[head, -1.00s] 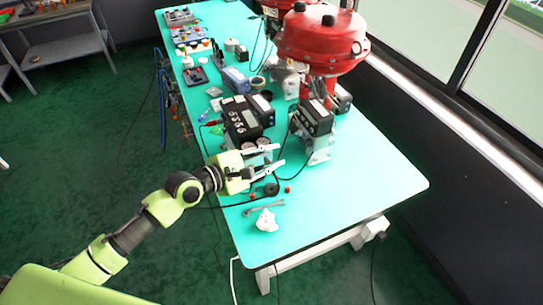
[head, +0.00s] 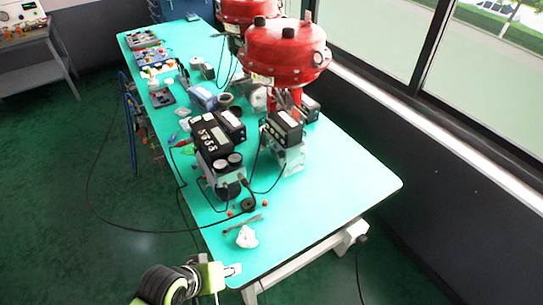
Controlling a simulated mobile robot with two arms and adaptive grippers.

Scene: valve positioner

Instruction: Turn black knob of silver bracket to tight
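A silver bracket (head: 291,158) stands on the green table under a black box-shaped positioner (head: 283,128), beside the red valve. A small black round part (head: 248,204) lies near a black cable in front of another black positioner with two gauges; I cannot tell whether it is the knob. No knob is clear on the bracket at this size. My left gripper (head: 234,270) is low at the picture's bottom, by the table's near left corner and well apart from the bracket. Its fingers are too small and foreshortened to read. My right gripper is not in view.
Black gauge positioner (head: 218,158) and red valve actuator (head: 286,50) crowd the table's middle. A wrench (head: 243,224), white crumpled piece (head: 247,237) and small red caps lie near the front. The green table's (head: 345,190) right front is clear. Windows and a wall line the right side.

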